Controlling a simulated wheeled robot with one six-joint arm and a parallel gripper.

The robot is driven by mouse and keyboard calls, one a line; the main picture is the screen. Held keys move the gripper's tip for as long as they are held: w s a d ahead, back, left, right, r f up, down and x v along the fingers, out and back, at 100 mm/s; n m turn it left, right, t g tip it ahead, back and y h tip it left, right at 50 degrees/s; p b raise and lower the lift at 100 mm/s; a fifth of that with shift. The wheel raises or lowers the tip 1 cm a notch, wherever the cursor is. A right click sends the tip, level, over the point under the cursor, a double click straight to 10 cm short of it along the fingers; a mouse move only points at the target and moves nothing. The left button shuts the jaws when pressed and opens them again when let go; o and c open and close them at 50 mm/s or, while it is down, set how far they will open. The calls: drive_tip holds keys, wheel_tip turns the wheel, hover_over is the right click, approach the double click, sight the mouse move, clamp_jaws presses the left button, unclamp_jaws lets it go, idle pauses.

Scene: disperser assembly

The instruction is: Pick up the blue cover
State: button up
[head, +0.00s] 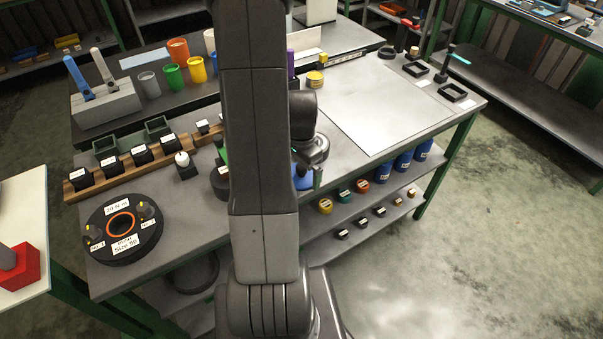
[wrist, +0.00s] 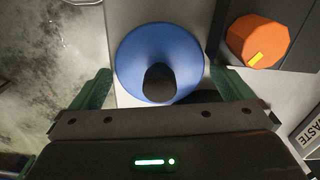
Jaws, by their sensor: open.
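The blue cover (wrist: 135,62) is a round blue piece with a black knob in its middle, near the top centre of the wrist view. My gripper (wrist: 165,82) is open. Its green fingers show on the left and right of the cover, with the black knob between them, and it holds nothing. I cannot tell the height gap between fingers and cover. In the head view a bit of the blue cover (head: 303,182) shows at the table's front edge, mostly hidden behind my arm.
An orange piece with a yellow label (wrist: 257,40) lies right of the cover in the wrist view, on a dark surface. A black round fixture (head: 122,252) is on the table's left. A light sheet (head: 385,105) covers the clear right side.

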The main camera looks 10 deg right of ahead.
drive_tip(key=c, duration=1)
drive_tip(key=shift+o, duration=0.2)
drive_tip(key=shift+r, duration=0.15)
